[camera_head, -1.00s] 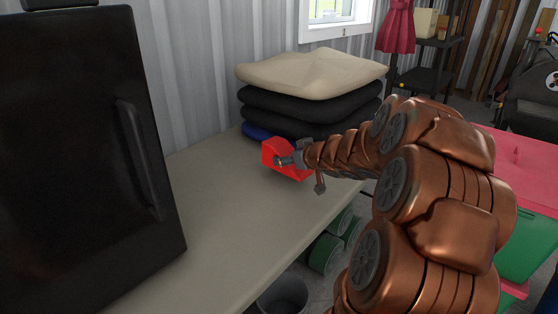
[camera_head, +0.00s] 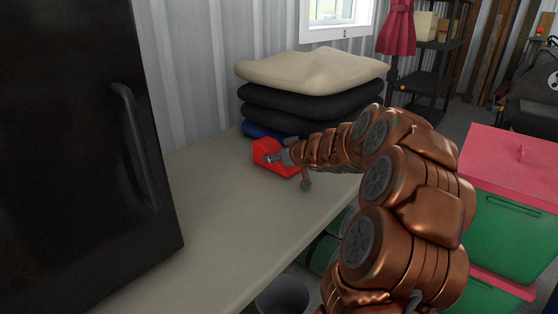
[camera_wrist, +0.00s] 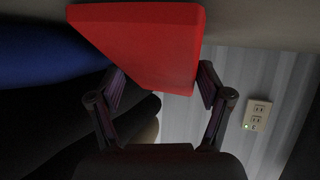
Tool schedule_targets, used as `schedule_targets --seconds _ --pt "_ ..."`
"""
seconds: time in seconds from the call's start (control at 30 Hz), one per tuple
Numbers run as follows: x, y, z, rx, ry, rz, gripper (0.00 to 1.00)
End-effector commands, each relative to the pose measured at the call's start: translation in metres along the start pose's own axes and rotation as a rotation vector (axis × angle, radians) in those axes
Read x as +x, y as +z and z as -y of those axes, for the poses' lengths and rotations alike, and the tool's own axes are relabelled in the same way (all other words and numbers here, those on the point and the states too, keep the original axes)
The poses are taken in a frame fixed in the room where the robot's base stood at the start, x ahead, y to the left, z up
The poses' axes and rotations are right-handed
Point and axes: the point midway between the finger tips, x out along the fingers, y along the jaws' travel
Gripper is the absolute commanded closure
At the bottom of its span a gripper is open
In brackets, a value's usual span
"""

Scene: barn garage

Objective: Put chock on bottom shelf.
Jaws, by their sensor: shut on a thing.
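The chock is a red wedge-shaped block (camera_head: 266,149) at the far part of the grey-beige bench top, in front of a pile of cushions. My gripper (camera_head: 284,157) is shut on it from the right. In the wrist view the red chock (camera_wrist: 150,40) fills the top middle, between the two fingers (camera_wrist: 163,95). The chock is at or just above the bench surface; I cannot tell if it touches. My arm hides part of the bench. A dark shelf unit (camera_head: 428,83) stands in the back right; its lowest level is not clearly visible.
A black fridge-like cabinet (camera_head: 75,150) stands at the left on the bench (camera_head: 215,215). Beige, black and blue cushions (camera_head: 312,70) are stacked against the wall. Green bins with red lids (camera_head: 515,220) stand at the right. Green cans and a grey bucket (camera_head: 283,298) sit below the bench.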

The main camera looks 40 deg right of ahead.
Motion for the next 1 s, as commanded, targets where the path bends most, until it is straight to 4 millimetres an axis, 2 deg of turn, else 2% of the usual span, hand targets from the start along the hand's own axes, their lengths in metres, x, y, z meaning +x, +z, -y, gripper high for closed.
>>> schedule_targets --seconds 0.23,0.27,0.43,0.8,1.0 --pt "0.001 0.001 0.001 -0.002 -0.001 -0.001 0.85" --pt "0.001 0.001 0.001 -0.002 -0.001 -0.001 0.19" --pt "0.001 0.001 0.001 -0.002 -0.001 0.000 0.01" --pt "-0.001 0.001 0.000 -0.001 0.000 0.000 0.00" --pt "-0.018 0.000 -0.001 0.001 0.002 0.001 0.00"
